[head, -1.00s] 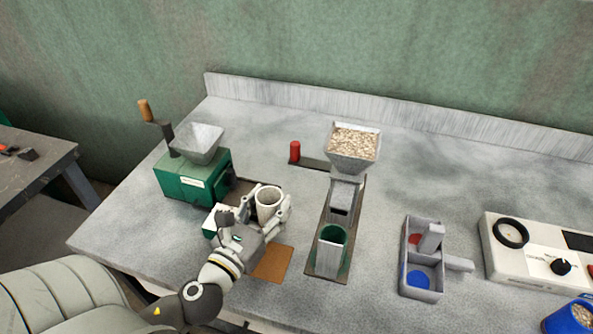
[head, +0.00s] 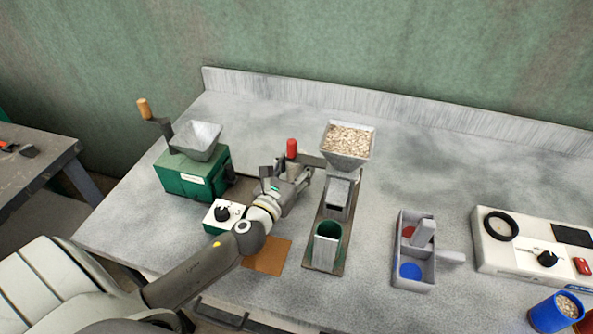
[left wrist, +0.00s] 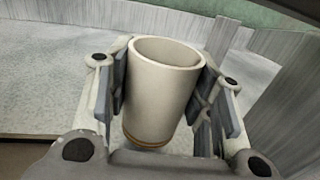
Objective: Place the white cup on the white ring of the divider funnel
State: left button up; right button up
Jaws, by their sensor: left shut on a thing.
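The white cup (left wrist: 160,100) is upright between the two pads of my left gripper (left wrist: 162,82) in the left wrist view, with a brownish band at its base. The pads are shut on its sides. In the head view my left gripper (head: 290,182) is above the bench, just left of the divider, and its links hide the cup. The divider's grey funnel (head: 346,160) is full of pale grain and stands over a grey chute (head: 338,194). I cannot make out a white ring. My right gripper is not in view.
A red-topped post (head: 291,148) stands just behind my left gripper. A green mill (head: 190,180) is at the left, and a green-lined box (head: 327,250) is at the chute's front. A grey divided tray (head: 414,282) and a white meter (head: 520,262) are at the right.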

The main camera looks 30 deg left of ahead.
pick_arm(q)
jog(key=shift+f, duration=0.95)
jog(key=shift+f+b, duration=0.2)
jog(key=shift+b, duration=0.15)
jog(key=o, duration=1.1)
